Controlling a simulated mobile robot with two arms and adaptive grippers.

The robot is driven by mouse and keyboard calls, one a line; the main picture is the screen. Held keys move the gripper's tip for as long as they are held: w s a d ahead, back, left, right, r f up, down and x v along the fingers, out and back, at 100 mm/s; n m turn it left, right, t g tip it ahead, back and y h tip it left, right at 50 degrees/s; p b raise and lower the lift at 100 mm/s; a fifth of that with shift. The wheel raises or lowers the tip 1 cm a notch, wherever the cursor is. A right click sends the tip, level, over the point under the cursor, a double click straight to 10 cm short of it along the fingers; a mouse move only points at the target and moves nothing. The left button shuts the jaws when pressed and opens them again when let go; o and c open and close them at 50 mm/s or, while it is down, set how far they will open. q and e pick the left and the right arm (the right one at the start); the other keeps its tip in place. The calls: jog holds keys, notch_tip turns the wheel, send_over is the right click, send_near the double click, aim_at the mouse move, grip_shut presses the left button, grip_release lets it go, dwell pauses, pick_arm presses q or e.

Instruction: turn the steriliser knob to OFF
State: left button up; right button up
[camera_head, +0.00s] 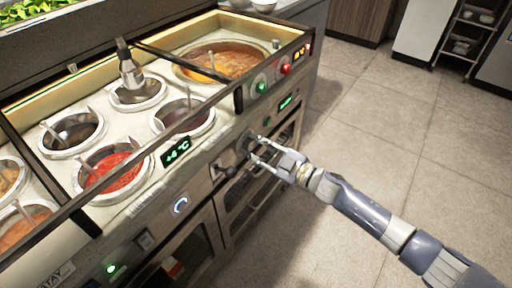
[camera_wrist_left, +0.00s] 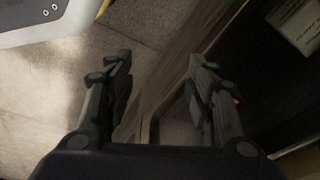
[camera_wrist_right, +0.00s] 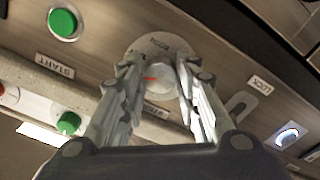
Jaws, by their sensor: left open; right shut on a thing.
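The knob (camera_wrist_right: 162,80) is a pale round dial with a red pointer mark, on a round lettered plate (camera_wrist_right: 160,48) in the right wrist view. The pointer lies roughly sideways there; the lettering is too small to read surely. In the head view the knob (camera_head: 246,142) sits on the counter's front panel, partly covered by the fingers. My right gripper (camera_head: 256,148) is shut on the knob, one finger on each side; it also shows in the right wrist view (camera_wrist_right: 159,76). My left gripper (camera_wrist_left: 161,78) is open and empty; it is outside the head view.
A green button (camera_wrist_right: 63,22) and a START label (camera_wrist_right: 55,66) are near the plate. A LOCK label (camera_wrist_right: 260,85) is on the other side. Sauce wells (camera_head: 112,170) fill the counter top. Open tiled floor (camera_head: 400,130) lies to the right.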

jog(key=n, duration=0.3)
jog(key=shift+n, duration=0.4)
jog(key=n, duration=0.2)
jog(key=shift+n+b, duration=0.3)
jog(key=shift+n, duration=1)
jog(key=shift+n+b, duration=0.5)
jog(key=shift+n, duration=0.7)
pick_arm(q)
notch_tip(320, 180, up, 8)
jog(key=w, duration=0.2)
jog(key=shift+d+f+b, duration=0.2)
jog(key=shift+b, duration=0.15)
pick_arm(e)
jog(key=shift+n, duration=1.4)
jog(key=o, duration=1.1)
jog(key=shift+r, duration=0.1)
jog(key=shift+c, duration=0.2)
pick_arm(q)
jog(key=shift+w+t, duration=0.1)
jog(key=shift+t, duration=0.2)
